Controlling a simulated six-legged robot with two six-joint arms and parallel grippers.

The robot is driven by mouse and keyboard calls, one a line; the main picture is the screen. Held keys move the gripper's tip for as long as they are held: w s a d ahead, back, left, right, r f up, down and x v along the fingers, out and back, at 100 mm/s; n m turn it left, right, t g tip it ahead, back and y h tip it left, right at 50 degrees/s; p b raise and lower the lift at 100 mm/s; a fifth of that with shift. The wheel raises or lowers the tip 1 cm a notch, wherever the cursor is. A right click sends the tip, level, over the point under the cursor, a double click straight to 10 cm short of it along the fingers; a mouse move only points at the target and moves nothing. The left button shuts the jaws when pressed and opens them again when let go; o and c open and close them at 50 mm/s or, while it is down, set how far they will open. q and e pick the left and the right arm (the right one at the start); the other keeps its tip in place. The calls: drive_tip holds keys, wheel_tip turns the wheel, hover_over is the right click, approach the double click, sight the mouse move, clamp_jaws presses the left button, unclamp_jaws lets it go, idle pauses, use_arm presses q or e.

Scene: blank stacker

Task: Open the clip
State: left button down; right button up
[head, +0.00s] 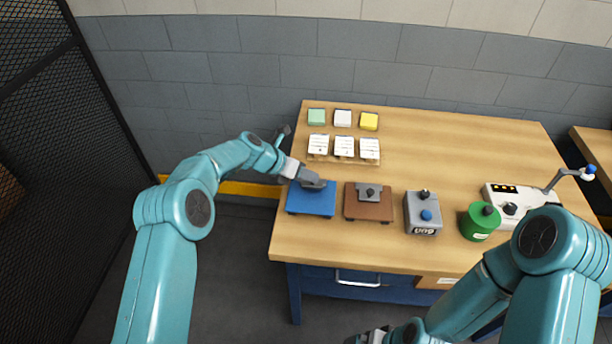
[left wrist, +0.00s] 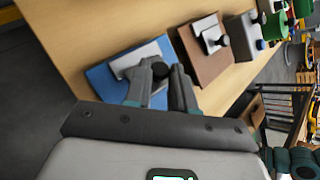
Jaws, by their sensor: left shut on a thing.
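A blue board (head: 311,206) lies at the left front of the table. It also shows in the left wrist view (left wrist: 103,82), with a light grey clip plate (left wrist: 130,61) and a dark round knob (left wrist: 161,69) on it. My left gripper (head: 314,182) is over this board and hides most of the clip in the head view. In the left wrist view its fingers (left wrist: 168,86) are shut on the knob. A brown board (head: 368,213) to the right carries a similar grey clip with a dark knob (head: 370,192). My right gripper (head: 372,337) is partly cut off at the bottom edge.
A grey box (head: 423,222) with a blue button, a green can (head: 479,224) and a white device (head: 512,194) stand to the right on the wooden table (head: 450,135). White cards (head: 344,147) and coloured blocks (head: 369,121) lie at the back left. The back right is clear.

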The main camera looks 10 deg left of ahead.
use_arm(q)
drive_tip(key=shift+w, duration=0.1)
idle(0.4)
drive_tip(key=c, duration=1)
unclamp_jaws()
drive_tip(key=shift+r, duration=0.1)
drive_tip(key=shift+a+r, duration=0.25)
drive_tip(key=shift+a, duration=0.05)
drive_tip(key=b+v, duration=0.3)
drive_tip(key=v, duration=1.2)
drive_tip(key=shift+a+r, duration=0.1)
drive_tip(key=shift+r, duration=0.15)
